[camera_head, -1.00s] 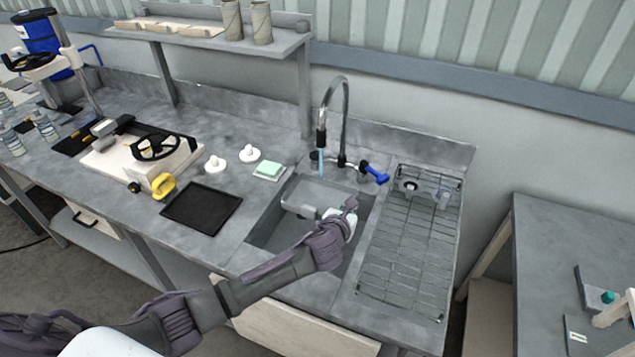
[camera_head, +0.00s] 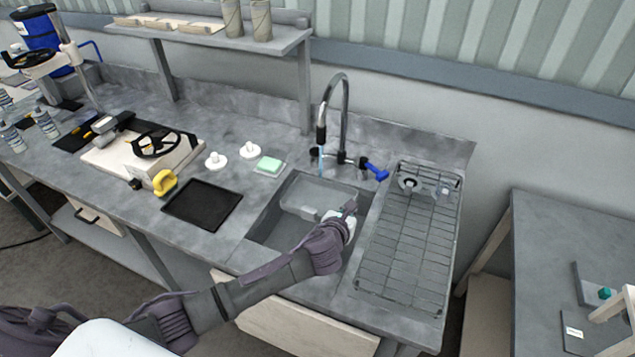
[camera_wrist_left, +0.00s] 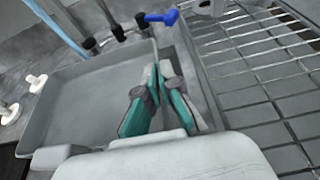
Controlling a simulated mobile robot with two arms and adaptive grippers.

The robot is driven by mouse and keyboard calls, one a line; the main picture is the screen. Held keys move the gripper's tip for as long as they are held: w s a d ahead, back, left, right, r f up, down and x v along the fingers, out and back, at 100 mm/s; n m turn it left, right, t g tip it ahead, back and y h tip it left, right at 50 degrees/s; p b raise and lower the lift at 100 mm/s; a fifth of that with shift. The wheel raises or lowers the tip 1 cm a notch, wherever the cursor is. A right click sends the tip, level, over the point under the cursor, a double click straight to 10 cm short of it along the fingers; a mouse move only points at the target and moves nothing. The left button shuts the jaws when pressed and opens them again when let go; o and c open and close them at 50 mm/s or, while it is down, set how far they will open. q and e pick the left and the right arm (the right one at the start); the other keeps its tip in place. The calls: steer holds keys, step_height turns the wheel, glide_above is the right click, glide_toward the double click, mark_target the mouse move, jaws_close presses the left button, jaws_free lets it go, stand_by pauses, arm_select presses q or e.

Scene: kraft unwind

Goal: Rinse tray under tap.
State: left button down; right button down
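The grey tray (camera_head: 312,196) is inside the sink (camera_head: 265,232), below the curved tap (camera_head: 345,110). It also fills the left of the left wrist view (camera_wrist_left: 90,105). A thin blue water stream (camera_head: 320,163) comes down from the spout at the tray's back edge; I cannot tell exactly where it lands. My left gripper (camera_head: 350,208) is at the tray's right side. In the left wrist view its teal-padded fingers (camera_wrist_left: 158,85) close together on the tray's right wall; the exact contact is partly hidden. My right gripper is not in view.
A wire drying rack (camera_head: 405,250) is right of the sink. The blue tap lever (camera_head: 376,171) sticks out behind the sink. A shelf (camera_head: 215,38) stands behind.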

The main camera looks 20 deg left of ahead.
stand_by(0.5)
arm_select(q)
steer(key=s+d+r+p, duration=0.1)
steer(key=s+r+p, duration=0.1)
steer(key=s+r, duration=0.2)
steer(key=shift+s, duration=0.4)
steer(key=shift+d, duration=0.1)
stand_by(0.6)
